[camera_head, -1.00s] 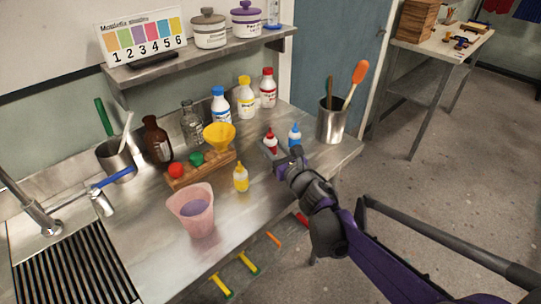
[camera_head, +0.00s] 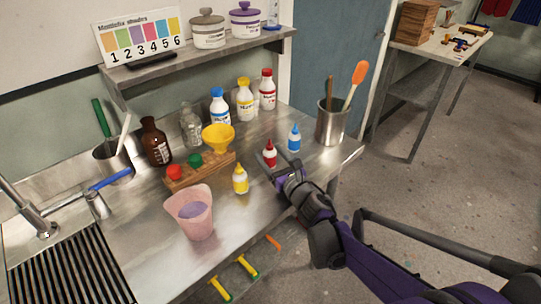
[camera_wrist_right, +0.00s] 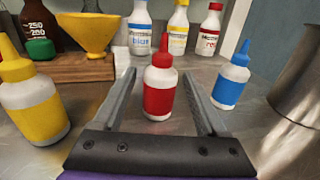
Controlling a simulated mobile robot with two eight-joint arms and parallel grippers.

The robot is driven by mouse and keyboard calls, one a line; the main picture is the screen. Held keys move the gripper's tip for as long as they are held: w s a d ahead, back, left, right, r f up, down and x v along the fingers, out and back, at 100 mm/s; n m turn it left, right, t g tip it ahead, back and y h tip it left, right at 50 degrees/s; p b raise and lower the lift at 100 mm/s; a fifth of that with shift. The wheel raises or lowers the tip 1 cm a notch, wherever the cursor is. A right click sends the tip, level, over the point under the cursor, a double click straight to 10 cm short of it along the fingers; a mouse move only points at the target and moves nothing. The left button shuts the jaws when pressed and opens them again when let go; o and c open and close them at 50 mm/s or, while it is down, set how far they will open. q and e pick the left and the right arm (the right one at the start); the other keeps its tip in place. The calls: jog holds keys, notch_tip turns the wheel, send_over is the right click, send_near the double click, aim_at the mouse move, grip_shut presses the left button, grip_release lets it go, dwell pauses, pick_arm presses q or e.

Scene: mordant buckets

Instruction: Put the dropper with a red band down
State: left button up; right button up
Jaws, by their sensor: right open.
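The dropper with a red band (camera_head: 270,153) stands upright on the steel counter (camera_head: 262,212). It has a white body and a red tip, and it also shows in the right wrist view (camera_wrist_right: 159,88). My right gripper (camera_head: 279,167) is open, its two fingers (camera_wrist_right: 160,100) on either side of the red-banded dropper with gaps showing at both sides. A dropper with a blue band (camera_head: 294,138) stands just right of the fingers. A dropper with a yellow band (camera_head: 240,179) stands to the left. My left gripper is not in view.
A wooden rack (camera_head: 205,172) with a yellow funnel (camera_head: 219,137) stands at the left, near a pink beaker (camera_head: 191,215). Several labelled bottles stand along the back. A steel pot (camera_head: 331,124) with utensils stands at the right. The counter's front strip is clear.

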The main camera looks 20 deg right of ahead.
jog(key=shift+s+r, duration=0.1)
jog(key=shift+r, duration=0.1)
jog(key=s, duration=0.7)
jog(key=s+d+p, duration=0.1)
jog(key=s, duration=0.3)
jog(key=shift+s, duration=0.35)
jog(key=shift+s, duration=0.1)
